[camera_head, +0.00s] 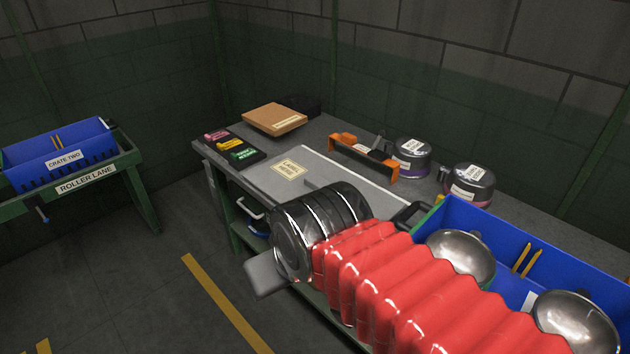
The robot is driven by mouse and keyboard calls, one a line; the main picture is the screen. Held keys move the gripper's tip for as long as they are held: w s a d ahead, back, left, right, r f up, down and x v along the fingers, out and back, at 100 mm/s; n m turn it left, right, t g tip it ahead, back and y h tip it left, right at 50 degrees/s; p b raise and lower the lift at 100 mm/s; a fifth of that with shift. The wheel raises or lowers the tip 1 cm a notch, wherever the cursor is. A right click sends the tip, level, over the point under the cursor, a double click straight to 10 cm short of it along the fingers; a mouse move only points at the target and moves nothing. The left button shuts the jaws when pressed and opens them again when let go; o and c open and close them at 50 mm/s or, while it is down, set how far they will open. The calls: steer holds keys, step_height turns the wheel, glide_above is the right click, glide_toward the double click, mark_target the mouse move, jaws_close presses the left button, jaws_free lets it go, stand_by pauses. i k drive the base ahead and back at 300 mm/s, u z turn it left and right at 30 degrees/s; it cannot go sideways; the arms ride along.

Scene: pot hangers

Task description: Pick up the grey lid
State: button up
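My arm, with red ribbed sleeves and a dark glossy wrist, reaches from the lower right over the bench's front edge. My gripper (266,275) shows only as a pale grey block past the wrist; the rest is hidden, so its opening and any grip are unclear. Two round silver-grey vessels with white labels on top stand at the back of the bench: one with a purple band (411,157) and one with a pinkish band (470,185). My gripper is apart from both. I cannot tell which piece is the grey lid.
A blue crate (510,233) with shiny metal bowls (460,255) is at right. An orange holder (362,156), a pale mat (320,175), coloured label blocks (230,146) and a brown box (274,119) are on the bench. Another blue crate (62,165) sits on the roller lane.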

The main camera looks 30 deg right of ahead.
mark_target(298, 171)
steer(key=z, duration=0.1)
steer(key=i, duration=1.2)
steer(key=z, duration=0.15)
